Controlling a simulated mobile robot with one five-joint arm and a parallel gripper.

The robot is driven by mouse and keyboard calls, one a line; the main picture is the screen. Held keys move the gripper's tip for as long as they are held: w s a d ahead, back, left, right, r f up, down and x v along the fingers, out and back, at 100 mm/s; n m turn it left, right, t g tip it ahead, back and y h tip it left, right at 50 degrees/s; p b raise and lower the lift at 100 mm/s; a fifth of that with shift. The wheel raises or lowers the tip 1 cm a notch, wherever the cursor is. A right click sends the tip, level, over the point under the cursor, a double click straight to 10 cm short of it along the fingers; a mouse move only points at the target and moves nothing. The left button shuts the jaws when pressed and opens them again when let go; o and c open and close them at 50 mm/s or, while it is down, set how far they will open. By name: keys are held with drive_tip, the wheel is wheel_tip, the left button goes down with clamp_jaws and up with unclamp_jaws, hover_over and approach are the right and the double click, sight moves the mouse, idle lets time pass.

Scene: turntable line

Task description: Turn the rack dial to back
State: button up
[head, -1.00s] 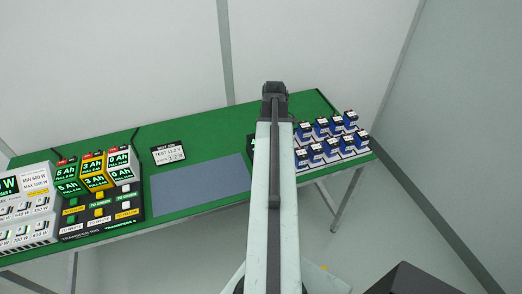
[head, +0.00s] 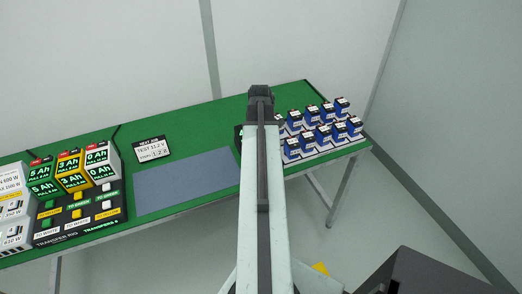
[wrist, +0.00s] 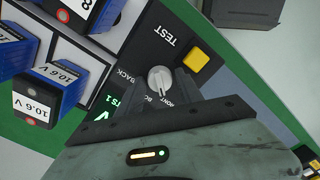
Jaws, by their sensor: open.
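The rack dial (wrist: 160,79) is a small pale grey knob on a black panel in the wrist view. The word BACK is printed to its left, and another label beneath it is partly covered. I cannot tell surely which label the knob points at. In the head view, my arm hides the dial. My gripper (head: 261,91) is over the far part of the green table, left of the battery rack.
A yellow button (wrist: 195,61) is beside the dial, near the word TEST. Blue batteries (wrist: 49,88) stand in the rack close to the left. On the green table (head: 190,118) are a grey mat (head: 185,182), a test sign (head: 152,149) and the transfer rig (head: 80,215) at left.

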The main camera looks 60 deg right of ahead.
clamp_jaws()
drive_tip(key=shift+m, duration=0.3)
drive_tip(key=m, duration=0.4)
drive_tip(key=shift+m, duration=0.3)
drive_tip(key=m, duration=0.4)
drive_tip(key=shift+m, duration=0.3)
drive_tip(key=m, duration=1)
drive_tip(key=shift+s, duration=0.1)
